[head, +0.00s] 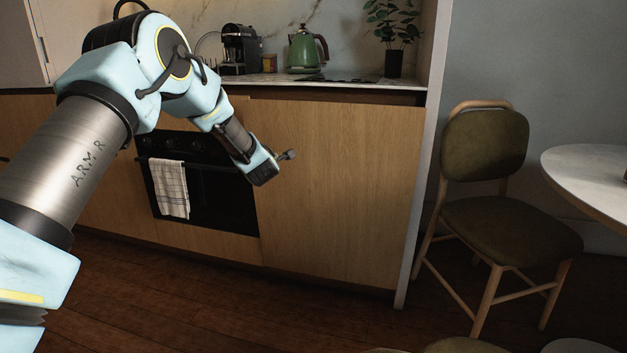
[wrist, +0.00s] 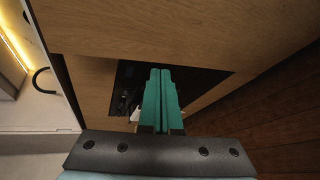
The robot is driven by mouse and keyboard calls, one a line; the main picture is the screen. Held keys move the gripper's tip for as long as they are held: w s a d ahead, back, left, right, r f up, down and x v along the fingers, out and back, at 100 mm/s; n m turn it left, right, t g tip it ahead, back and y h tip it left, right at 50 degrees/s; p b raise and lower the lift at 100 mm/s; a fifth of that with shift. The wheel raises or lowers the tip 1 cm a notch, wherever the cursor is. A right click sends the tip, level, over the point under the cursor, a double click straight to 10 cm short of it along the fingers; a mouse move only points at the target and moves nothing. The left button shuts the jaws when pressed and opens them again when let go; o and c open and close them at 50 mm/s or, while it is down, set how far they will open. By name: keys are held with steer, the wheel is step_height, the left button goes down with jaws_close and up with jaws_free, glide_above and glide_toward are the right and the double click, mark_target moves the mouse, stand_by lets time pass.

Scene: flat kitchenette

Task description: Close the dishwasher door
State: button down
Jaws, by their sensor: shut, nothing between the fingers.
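The wide wooden front panel (head: 340,190) right of the oven looks like the dishwasher door. It stands upright and looks about flush with the cabinet fronts; I cannot tell whether it is fully shut. My gripper (head: 289,155) is in front of its upper left part, and I cannot tell whether it touches. In the wrist view my gripper's green fingers (wrist: 160,73) are together and empty. Wood fronts (wrist: 190,30) fill the upper part of that view. The dishwasher's inside is not visible.
The black oven (head: 222,200) with a checked towel (head: 172,188) is left of the panel. A coffee machine (head: 240,50), green kettle (head: 303,50) and plant (head: 394,35) stand on the counter. A chair (head: 505,230) and round table (head: 590,170) are at right.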

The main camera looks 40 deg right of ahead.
steer(key=s+d+f+m+g+h+b, duration=0.1)
steer(key=s+d+m+h+b, duration=0.25)
steer(key=s, duration=0.25)
steer(key=s+d+m+g+h+b, duration=0.1)
steer(key=s+d+m+h+b, duration=0.1)
steer(key=s+m+h+b, duration=0.3)
steer(key=n+b, duration=0.1)
steer(key=b, duration=0.1)
glide_toward(316, 151)
steer(key=x, duration=0.6)
steer(key=shift+w+d+r, duration=0.1)
steer(key=shift+d+r, duration=0.05)
steer(key=shift+d, duration=0.2)
